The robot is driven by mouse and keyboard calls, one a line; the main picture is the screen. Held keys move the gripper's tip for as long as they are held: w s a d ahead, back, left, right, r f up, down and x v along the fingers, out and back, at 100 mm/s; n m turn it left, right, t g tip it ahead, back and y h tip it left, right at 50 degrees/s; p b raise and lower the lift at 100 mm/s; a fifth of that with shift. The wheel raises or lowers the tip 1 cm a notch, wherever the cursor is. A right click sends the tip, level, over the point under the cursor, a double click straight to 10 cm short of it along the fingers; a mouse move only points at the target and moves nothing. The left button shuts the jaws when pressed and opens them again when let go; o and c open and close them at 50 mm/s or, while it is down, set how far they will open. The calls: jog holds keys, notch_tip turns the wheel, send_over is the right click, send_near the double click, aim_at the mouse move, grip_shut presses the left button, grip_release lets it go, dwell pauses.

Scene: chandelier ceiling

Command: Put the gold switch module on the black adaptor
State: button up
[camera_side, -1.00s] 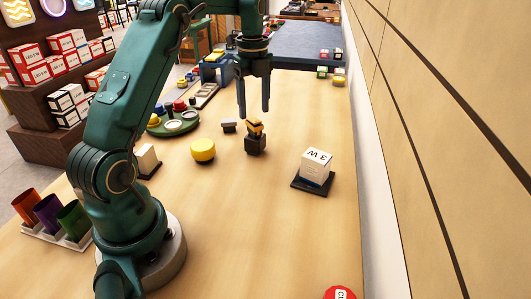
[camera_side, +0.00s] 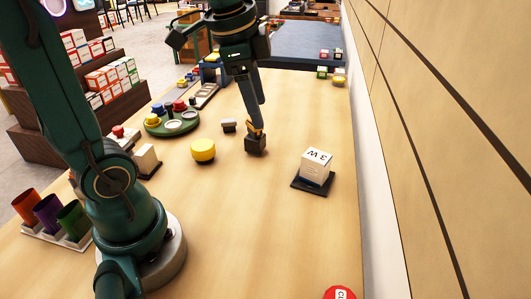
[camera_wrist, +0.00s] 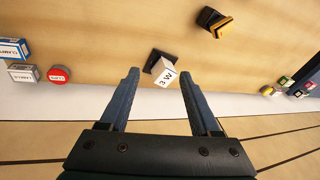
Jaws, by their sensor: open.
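The gold switch module (camera_side: 254,130) rests on top of the black adaptor (camera_side: 256,147), a small dark block in the middle of the table. In the wrist view the gold piece (camera_wrist: 223,27) shows against the dark block (camera_wrist: 208,15) at the top right; I cannot tell how squarely it sits. My gripper (camera_side: 259,104) is open, its fingers overlapping in the side view just above the gold module, so contact cannot be told. In the wrist view my open fingers (camera_wrist: 158,74) have nothing held between them, and the adaptor lies beyond and right of them.
A white cube marked "3 W" (camera_side: 317,165) stands on a black base (camera_side: 298,183) to the right. A yellow round button (camera_side: 203,150) and a small grey-white block (camera_side: 229,125) are to the left. A green round tray (camera_side: 152,131) lies farther left.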

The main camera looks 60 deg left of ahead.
jog(key=s+d+f+n+t, duration=0.2)
jog(key=s+d+f+n, duration=0.2)
jog(key=s+n, duration=0.3)
jog(key=shift+s+d+f+h, duration=0.15)
jog(key=shift+s+d+h, duration=0.25)
jog(key=shift+s+d, duration=0.45)
